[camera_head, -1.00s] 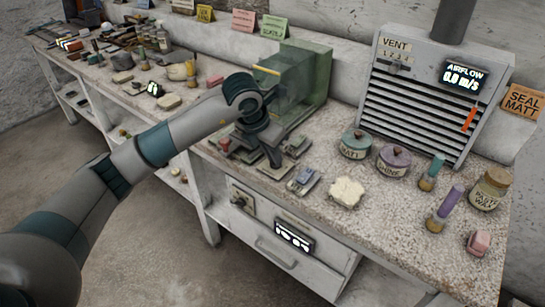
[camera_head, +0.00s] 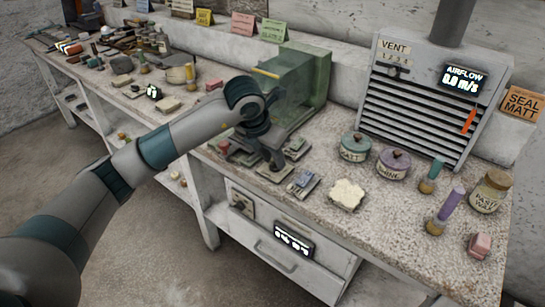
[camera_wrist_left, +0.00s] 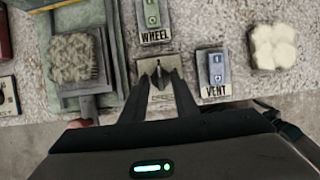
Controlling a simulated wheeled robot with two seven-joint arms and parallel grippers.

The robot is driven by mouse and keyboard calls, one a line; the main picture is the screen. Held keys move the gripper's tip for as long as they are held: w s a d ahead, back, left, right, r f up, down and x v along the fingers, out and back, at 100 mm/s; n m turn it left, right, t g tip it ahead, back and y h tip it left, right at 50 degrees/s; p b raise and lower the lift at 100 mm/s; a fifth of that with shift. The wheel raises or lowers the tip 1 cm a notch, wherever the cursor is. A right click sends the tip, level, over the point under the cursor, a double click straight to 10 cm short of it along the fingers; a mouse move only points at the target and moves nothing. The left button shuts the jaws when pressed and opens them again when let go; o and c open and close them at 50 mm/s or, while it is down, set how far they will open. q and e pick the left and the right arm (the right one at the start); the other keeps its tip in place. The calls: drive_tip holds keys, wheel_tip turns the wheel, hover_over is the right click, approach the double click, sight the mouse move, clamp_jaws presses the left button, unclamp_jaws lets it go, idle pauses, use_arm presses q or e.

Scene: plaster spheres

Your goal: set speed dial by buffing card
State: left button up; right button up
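My left gripper (camera_head: 275,163) is low over the bench, by the front of a green clear-sided hood (camera_head: 303,85). In the left wrist view its two fingers (camera_wrist_left: 158,78) are apart, either side of a small dark pointed piece on a metal plate (camera_wrist_left: 157,99); contact cannot be told. A dark knob on a plate (camera_head: 241,203) is on the bench front, beside a lit readout (camera_head: 294,239) I cannot read. Yellow (camera_head: 205,17), pink (camera_head: 242,23) and green (camera_head: 272,30) cards stand on the back ledge, their small text unreadable. My right gripper is out of view.
Switches marked WHEEL (camera_wrist_left: 152,18) and VENT (camera_wrist_left: 214,72) flank the plate. A cream pad (camera_head: 347,194), lidded jars (camera_head: 355,146) and a vent box reading 0.0 m/s (camera_head: 410,105) stand to the right. A rough grey block (camera_wrist_left: 74,58) is on the left.

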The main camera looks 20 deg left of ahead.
use_arm(q)
drive_tip(key=shift+r, duration=0.15)
drive_tip(key=shift+s+a+r, duration=0.1)
drive_tip(key=shift+s+r, duration=0.15)
drive_tip(key=shift+r, duration=0.35)
drive_tip(key=b+v, duration=0.2)
drive_tip(key=v, duration=1.3)
drive_tip(key=shift+r, duration=0.4)
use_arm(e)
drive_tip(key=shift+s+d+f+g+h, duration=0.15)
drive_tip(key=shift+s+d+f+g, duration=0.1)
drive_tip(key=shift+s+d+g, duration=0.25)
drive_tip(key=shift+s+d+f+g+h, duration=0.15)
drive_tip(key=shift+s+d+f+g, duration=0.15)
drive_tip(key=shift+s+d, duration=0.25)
use_arm(q)
drive_tip(key=shift+s+f, duration=0.1)
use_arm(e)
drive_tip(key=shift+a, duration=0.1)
